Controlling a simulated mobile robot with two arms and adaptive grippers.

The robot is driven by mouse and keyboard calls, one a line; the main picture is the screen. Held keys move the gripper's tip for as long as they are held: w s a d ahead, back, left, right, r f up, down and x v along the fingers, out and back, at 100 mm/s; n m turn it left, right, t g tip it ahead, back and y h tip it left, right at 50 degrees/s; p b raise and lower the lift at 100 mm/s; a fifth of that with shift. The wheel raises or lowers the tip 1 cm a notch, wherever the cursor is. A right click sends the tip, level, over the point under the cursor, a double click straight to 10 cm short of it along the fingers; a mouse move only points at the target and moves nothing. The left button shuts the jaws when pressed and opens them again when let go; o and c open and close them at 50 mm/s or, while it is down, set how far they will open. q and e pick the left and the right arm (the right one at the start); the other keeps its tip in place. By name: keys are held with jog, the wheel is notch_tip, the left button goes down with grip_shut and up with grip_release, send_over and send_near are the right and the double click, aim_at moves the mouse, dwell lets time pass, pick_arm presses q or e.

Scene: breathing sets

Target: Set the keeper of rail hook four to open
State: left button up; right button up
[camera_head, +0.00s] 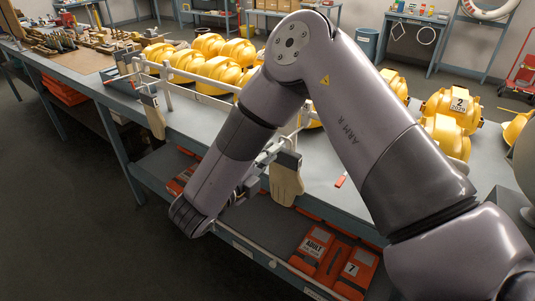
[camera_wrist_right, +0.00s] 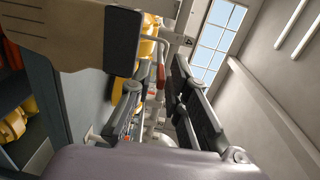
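A pale rail with hooks (camera_head: 190,75) runs along the front of the workbench. In the right wrist view, a bent grey hook (camera_wrist_right: 163,45) with a red-orange part (camera_wrist_right: 160,74) shows between my fingers. I cannot read its number or tell whether its keeper is open. My right gripper (camera_head: 268,153) is low in front of the bench, partly hidden by my own arm. Its two dark fingers are apart in the wrist view (camera_wrist_right: 155,82), with no clear contact on the hook. A beige hanging piece with a dark top (camera_head: 287,183) is close beside it. My left gripper is not in view.
Another beige hanging piece (camera_head: 154,117) is farther left on the rail. Several yellow sets (camera_head: 200,60) stand on the bench (camera_head: 320,165). Orange cases (camera_head: 313,248) lie on the shelf below. The floor (camera_head: 60,215) in front at left is clear.

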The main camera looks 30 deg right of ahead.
jog(key=shift+o, duration=0.8)
jog(key=v, duration=1.2)
jog(key=shift+w, duration=0.1)
